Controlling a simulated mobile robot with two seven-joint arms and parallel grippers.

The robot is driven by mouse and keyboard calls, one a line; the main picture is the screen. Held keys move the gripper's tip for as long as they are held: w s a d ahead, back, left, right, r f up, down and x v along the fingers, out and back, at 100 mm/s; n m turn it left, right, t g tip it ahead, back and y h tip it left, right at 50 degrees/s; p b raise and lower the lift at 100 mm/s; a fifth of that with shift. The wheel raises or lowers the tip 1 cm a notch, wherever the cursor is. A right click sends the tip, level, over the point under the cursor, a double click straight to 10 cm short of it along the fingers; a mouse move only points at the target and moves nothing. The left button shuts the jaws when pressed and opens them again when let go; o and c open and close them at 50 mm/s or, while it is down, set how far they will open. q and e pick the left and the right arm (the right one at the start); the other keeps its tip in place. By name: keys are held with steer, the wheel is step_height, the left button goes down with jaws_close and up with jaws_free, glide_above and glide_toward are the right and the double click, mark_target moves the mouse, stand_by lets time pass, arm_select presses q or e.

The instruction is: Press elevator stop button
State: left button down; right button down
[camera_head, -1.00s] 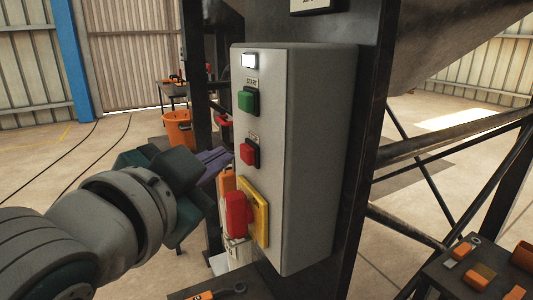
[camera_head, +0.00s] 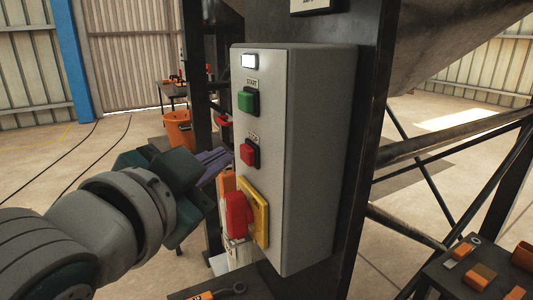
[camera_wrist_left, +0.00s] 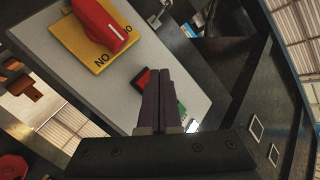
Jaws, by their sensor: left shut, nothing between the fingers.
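The red stop button (camera_head: 247,155) sits in a dark square mount on the front of the grey control box (camera_head: 318,160), under a STOP label. The green start button (camera_head: 246,101) is above it. My left gripper (camera_head: 226,158) is shut and empty, its purple fingers pointing at the stop button from the left. The tips look very close to it; I cannot tell whether they touch. In the left wrist view the shut fingers (camera_wrist_left: 162,78) partly cover the stop button (camera_wrist_left: 140,80) and the start button (camera_wrist_left: 182,112). My right gripper is not in view.
A red rotary handle (camera_head: 236,215) on a yellow plate (camera_head: 261,238) sticks out below the stop button, near my left gripper. A white lamp (camera_head: 249,60) is at the top of the box. A dark post (camera_head: 372,130) stands behind the box, and a table with tools (camera_head: 470,278) is lower right.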

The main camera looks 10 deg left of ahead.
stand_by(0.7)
arm_select(q)
steer(key=shift+w+d, duration=0.25)
steer(key=shift+d, duration=0.1)
steer(key=shift+w+d, duration=0.25)
steer(key=shift+d, duration=0.1)
stand_by(0.7)
stand_by(0.3)
steer(key=shift+s+a+p, duration=0.5)
steer(key=shift+a+p, duration=0.15)
steer(key=shift+a, duration=0.05)
steer(key=shift+s+a+p, duration=0.6)
steer(key=shift+s+a, duration=0.1)
steer(key=shift+a, duration=0.35)
steer(key=shift+s+a+p, duration=0.55)
steer(key=shift+s+a, duration=0.15)
steer(key=shift+a, duration=0.35)
